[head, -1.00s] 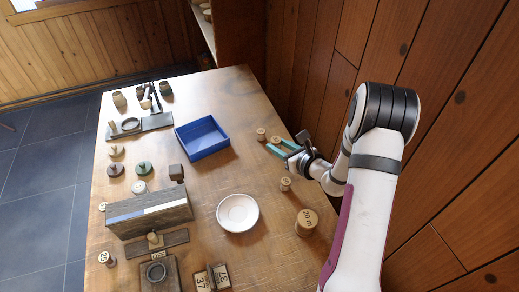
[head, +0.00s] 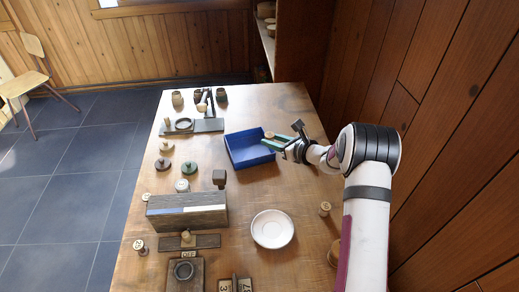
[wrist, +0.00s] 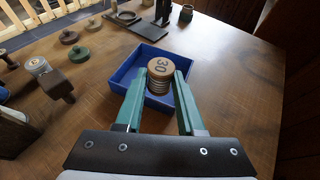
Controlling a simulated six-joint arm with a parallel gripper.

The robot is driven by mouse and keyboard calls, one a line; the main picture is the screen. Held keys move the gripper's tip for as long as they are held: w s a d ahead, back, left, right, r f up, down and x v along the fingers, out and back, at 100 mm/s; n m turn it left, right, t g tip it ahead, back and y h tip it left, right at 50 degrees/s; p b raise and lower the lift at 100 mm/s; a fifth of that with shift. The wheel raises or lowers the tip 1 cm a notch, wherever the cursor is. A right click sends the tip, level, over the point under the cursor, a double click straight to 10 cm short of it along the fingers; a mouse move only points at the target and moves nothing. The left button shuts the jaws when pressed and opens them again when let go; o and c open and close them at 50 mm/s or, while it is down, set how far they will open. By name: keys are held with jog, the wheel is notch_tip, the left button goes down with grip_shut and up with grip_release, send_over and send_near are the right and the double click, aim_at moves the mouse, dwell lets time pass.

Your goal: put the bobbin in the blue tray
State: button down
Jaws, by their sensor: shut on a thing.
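The bobbin (wrist: 160,70) is a light wooden spool with a ribbed side and "30" on its top. My gripper (wrist: 160,78) is shut on it, with one green finger on each side. The bobbin also shows at the fingertips in the head view (head: 269,134). The blue tray (head: 236,153) is a shallow square box, and its rim shows in the wrist view (wrist: 125,71). The bobbin appears above the tray's right part in the head view; its exact height over the floor is unclear. The visible tray floor is empty.
A white saucer (head: 272,229) and a small spool (head: 325,208) stand nearer the front. A dark block (head: 219,177) stands left of the tray's near side. A long grey block (head: 187,219) and several turned pieces fill the left side.

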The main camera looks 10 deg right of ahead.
jog(key=a+f, duration=0.1)
jog(key=f, duration=0.1)
jog(key=w+a+f, duration=0.1)
jog(key=f, duration=0.1)
jog(key=a+f, duration=0.1)
jog(key=f, duration=0.1)
jog(key=shift+w+f, duration=0.15)
jog(key=shift+w, duration=0.25)
jog(key=shift+f, duration=0.25)
jog(key=c, duration=0.5)
grip_release()
